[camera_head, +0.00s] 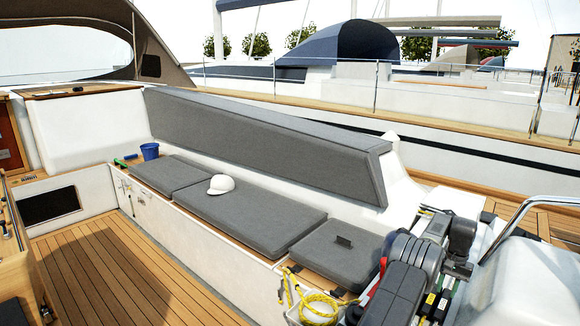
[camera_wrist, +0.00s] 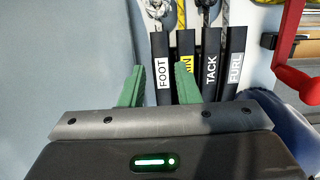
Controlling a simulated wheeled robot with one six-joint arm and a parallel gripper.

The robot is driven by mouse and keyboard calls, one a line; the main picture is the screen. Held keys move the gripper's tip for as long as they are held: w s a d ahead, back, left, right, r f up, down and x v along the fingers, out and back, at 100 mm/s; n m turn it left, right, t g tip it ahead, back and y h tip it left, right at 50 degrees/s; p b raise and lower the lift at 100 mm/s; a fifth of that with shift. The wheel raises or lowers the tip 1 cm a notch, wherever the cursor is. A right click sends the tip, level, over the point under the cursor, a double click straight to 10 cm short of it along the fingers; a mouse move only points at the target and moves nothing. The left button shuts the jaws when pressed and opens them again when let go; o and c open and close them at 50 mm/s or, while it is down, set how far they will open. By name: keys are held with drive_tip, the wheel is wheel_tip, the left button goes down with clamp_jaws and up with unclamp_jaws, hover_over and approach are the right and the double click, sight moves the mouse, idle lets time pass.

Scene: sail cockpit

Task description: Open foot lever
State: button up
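The foot lever (camera_wrist: 162,72) is black with a white FOOT label and shows at the top middle of the wrist view. Beside it stand a yellow-labelled lever (camera_wrist: 186,42), a TACK lever (camera_wrist: 210,68) and a FURL lever (camera_wrist: 235,70). All lie side by side in a row. My gripper (camera_wrist: 160,78) is open, its two green fingers apart. In the picture the foot lever shows between the fingers; I cannot tell whether they touch it. The right finger hides part of the yellow-labelled lever. The foot lever's near end is hidden behind my gripper.
A red handle (camera_wrist: 290,60) stands right of the levers in the wrist view. Ropes (camera_wrist: 205,12) run from the levers' far ends. In the head view, a yellow rope (camera_head: 318,303), grey cushions (camera_head: 255,218) and a steel rail (camera_head: 515,222) lie around my arm.

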wheel_tip(320, 180, up, 9)
drive_tip(key=p, duration=0.1)
approach(437, 319)
drive_tip(key=shift+f+t+h+b, duration=0.6)
drive_tip(key=shift+f+b, duration=0.45)
drive_tip(key=shift+b, duration=0.45)
drive_tip(key=shift+s+a+f+t+h+b, duration=0.2)
drive_tip(key=shift+f+t+h+b, duration=0.1)
drive_tip(key=shift+f+b, duration=0.15)
drive_tip(key=shift+s+a+f+t+h+b, duration=0.15)
drive_tip(key=shift+f+t+b, duration=0.15)
drive_tip(key=shift+f, duration=0.2)
drive_tip(key=shift+s+a+f+t+h+b, duration=0.2)
drive_tip(key=shift+f+t+h+b, duration=0.1)
drive_tip(key=shift+f+b, duration=0.15)
drive_tip(key=shift+s+a+f+t+h+b, duration=0.1)
drive_tip(key=shift+f+t+h+b, duration=0.25)
drive_tip(key=shift+f, duration=0.25)
drive_tip(key=shift+s+a+f+t+h+b, duration=0.15)
drive_tip(key=shift+f+t+h+b, duration=0.15)
drive_tip(key=shift+f, duration=0.3)
